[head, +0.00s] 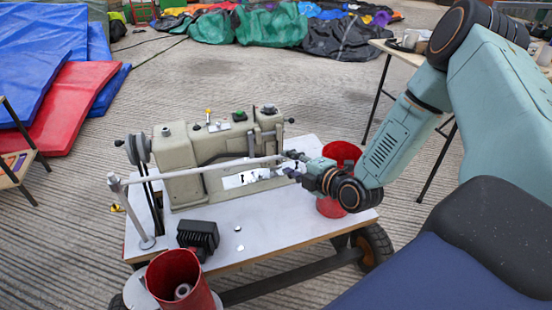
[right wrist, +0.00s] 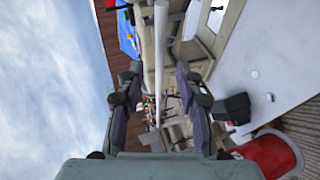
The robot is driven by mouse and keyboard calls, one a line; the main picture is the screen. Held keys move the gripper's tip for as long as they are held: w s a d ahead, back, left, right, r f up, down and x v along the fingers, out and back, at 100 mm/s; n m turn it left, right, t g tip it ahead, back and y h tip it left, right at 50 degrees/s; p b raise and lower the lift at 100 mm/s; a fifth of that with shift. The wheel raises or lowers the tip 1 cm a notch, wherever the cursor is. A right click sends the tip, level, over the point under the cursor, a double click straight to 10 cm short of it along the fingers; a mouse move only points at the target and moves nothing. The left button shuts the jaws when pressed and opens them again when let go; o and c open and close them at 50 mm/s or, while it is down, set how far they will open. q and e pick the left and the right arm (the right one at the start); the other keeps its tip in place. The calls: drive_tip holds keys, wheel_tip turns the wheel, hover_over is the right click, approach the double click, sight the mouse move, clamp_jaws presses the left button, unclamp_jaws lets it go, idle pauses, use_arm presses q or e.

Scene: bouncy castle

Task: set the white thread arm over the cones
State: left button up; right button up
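The white thread arm (head: 205,170) is a long thin rod. It runs from the top of a post (head: 131,212) at the table's left side, across the front of the sewing machine, to my right gripper. My right gripper (head: 291,163) is at the rod's right end. In the right wrist view, the white rod (right wrist: 160,60) lies between the two spread fingers (right wrist: 160,98), with gaps on both sides. A pale cone (head: 182,291) sits inside a red bucket (head: 172,270) at the front left. Other cones cannot be made out. My left gripper is out of view.
The beige sewing machine (head: 190,145) stands on the white wheeled table (head: 270,225). A black box-like item (head: 198,235) lies near the table's front left. Another red container (head: 341,153) is partly hidden behind my right gripper. Mats (head: 85,90) lie at the left.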

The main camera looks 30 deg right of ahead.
sight(278, 158)
drive_tip(key=b+x, duration=0.3)
drive_tip(key=x, duration=0.2)
drive_tip(key=shift+w+f, duration=0.3)
drive_tip(key=shift+w+a, duration=0.1)
drive_tip(key=shift+w, duration=0.4)
drive_tip(key=shift+c, duration=0.5)
clamp_jaws()
